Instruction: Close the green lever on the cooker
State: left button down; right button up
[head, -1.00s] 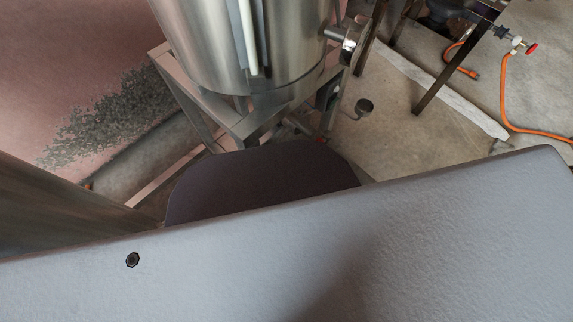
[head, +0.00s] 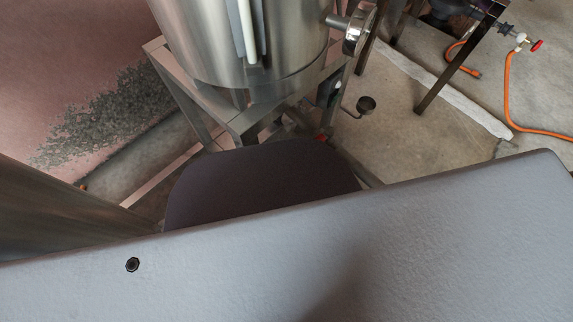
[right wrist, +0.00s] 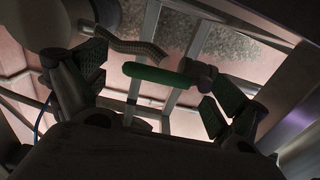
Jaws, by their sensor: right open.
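The green lever (right wrist: 158,76) shows in the right wrist view as a rounded green bar. It lies across the space between the fingers of my right gripper (right wrist: 152,86). The gripper is open, with one finger left of the lever and one right. The lever's right end meets a dark fitting (right wrist: 201,75) close to the right finger; I cannot tell if they touch. The cooker (head: 205,45) is a shiny steel cylinder on a metal frame at the top of the head view. My left gripper is not in view.
The cooker's steel frame (head: 190,105) has legs and crossbars close around the lever. A braided hose (right wrist: 125,45) runs beside the lever. A stub with a round steel end (head: 358,30) sticks out at the cooker's right. An orange hose (head: 507,95) lies on the floor farther right.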

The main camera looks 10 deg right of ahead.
jog(key=shift+w+a, duration=0.2)
jog(key=shift+w, duration=0.05)
